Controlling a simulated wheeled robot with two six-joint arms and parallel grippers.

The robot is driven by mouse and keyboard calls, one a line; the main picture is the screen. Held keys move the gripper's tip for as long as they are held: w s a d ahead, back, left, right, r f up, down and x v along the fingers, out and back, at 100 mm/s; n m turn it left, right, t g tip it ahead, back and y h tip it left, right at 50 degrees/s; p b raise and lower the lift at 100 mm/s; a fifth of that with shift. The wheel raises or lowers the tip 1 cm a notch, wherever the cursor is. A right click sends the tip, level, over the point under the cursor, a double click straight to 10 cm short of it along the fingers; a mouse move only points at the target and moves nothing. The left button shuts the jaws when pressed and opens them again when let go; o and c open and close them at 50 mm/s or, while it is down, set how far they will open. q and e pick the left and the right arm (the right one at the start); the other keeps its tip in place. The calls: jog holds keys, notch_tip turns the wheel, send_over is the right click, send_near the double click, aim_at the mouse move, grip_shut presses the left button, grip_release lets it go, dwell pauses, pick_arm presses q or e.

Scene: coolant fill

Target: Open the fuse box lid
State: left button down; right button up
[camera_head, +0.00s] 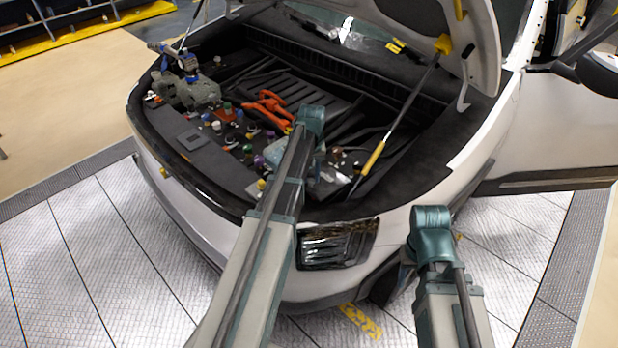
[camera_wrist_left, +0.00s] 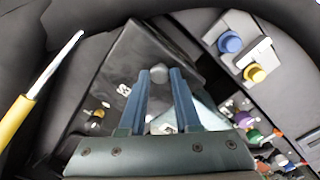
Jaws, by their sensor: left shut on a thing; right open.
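In the left wrist view, the two blue fingers of my left gripper (camera_wrist_left: 160,78) are closed on a small grey knob (camera_wrist_left: 158,72). The knob appears to belong to the dark fuse box lid (camera_wrist_left: 122,68), a flat black panel with a small white marking. How far the lid is raised, if at all, I cannot tell. In the head view my left arm reaches over the front of the car into the engine bay, and its gripper is hidden behind the arm. My right arm is at the lower right, outside the car; its fingers do not show.
Colored caps stand nearby, including a blue cap (camera_wrist_left: 230,42) and a yellow cap (camera_wrist_left: 254,74). A hood strut with a yellow sleeve (camera_head: 373,158) stands to the right. Orange cables (camera_head: 266,106) lie behind my left arm. The raised hood (camera_head: 485,45) is overhead.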

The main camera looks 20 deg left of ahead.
pick_arm(q)
jog(key=w+d+r+p, duration=0.3)
jog(key=w+r+p, duration=0.2)
jog(key=w+r, duration=0.25)
jog(key=w+d+f, duration=0.2)
jog(key=w+d, duration=0.2)
jog(key=w, duration=0.7)
jog(key=shift+d+b, duration=0.15)
jog(key=shift+b, duration=0.2)
jog(key=shift+w, duration=0.1)
jog(key=c, duration=1.2)
grip_release()
jog(key=o, duration=0.5)
jog(key=shift+d, duration=0.3)
jog(key=shift+o, duration=0.4)
jog(key=shift+a, duration=0.1)
jog(key=shift+a+f, duration=0.15)
